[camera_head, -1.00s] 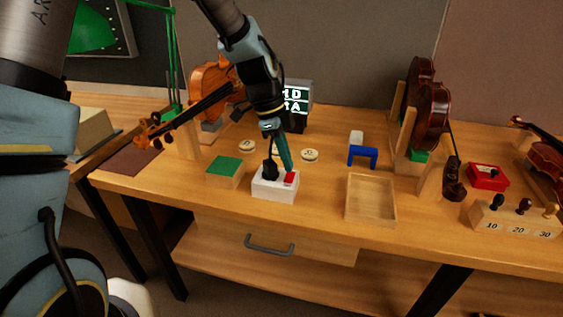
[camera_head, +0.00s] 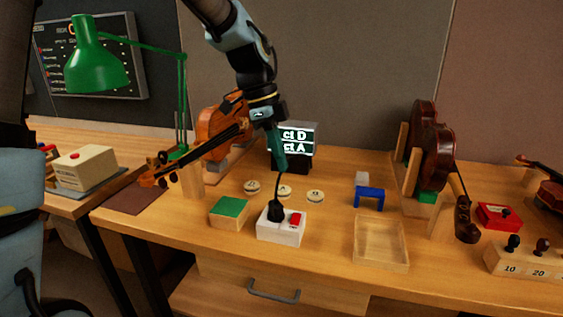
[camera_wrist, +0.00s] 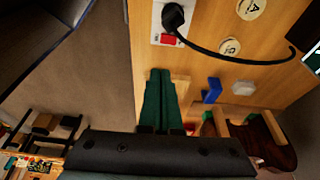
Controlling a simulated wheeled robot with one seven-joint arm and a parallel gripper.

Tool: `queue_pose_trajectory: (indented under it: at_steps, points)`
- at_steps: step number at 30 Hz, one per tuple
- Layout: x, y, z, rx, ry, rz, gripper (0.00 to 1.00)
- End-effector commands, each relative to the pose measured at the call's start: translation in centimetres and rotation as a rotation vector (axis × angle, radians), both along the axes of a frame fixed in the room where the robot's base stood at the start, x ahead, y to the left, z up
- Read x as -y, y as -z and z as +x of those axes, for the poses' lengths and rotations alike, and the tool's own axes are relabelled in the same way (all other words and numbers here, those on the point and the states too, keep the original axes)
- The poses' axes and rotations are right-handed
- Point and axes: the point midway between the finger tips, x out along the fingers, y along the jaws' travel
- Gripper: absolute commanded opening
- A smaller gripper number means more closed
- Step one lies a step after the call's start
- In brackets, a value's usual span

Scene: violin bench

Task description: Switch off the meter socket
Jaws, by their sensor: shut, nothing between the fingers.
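The meter socket (camera_head: 281,236) is a white box near the front edge of the bench, with a black plug (camera_head: 275,211) standing in it and a red rocker switch (camera_head: 296,219) beside the plug. In the wrist view the socket (camera_wrist: 157,22) is at the top, with its red switch (camera_wrist: 168,39) in sight; I cannot tell which way the rocker is tipped. My gripper (camera_head: 281,166) has green fingers, shut and empty, in the air above and behind the socket, clear of the switch. The shut fingers also show in the wrist view (camera_wrist: 161,75). A dark meter display (camera_head: 297,139) behind shows lit text.
A cable rises from the plug. A green-topped block (camera_head: 229,211) is left of the socket, an empty wooden tray (camera_head: 381,262) right, with a blue bracket (camera_head: 369,193) behind it. Round tokens (camera_head: 315,196) lie behind the socket. A violin (camera_head: 219,132) stands close behind my gripper.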

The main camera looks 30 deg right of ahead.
Motion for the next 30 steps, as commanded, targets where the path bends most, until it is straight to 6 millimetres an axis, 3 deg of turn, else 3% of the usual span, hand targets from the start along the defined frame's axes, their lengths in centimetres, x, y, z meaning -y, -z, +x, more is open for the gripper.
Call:
queue_pose_trajectory:
  at_steps: [13, 30]
  points:
    - [0.5, 1.1, 0.2, 0.013, 0.002, 0.007, 0.00]
    - [1.1, -0.2, 0.8, 0.036, -0.001, -0.036, 0.00]
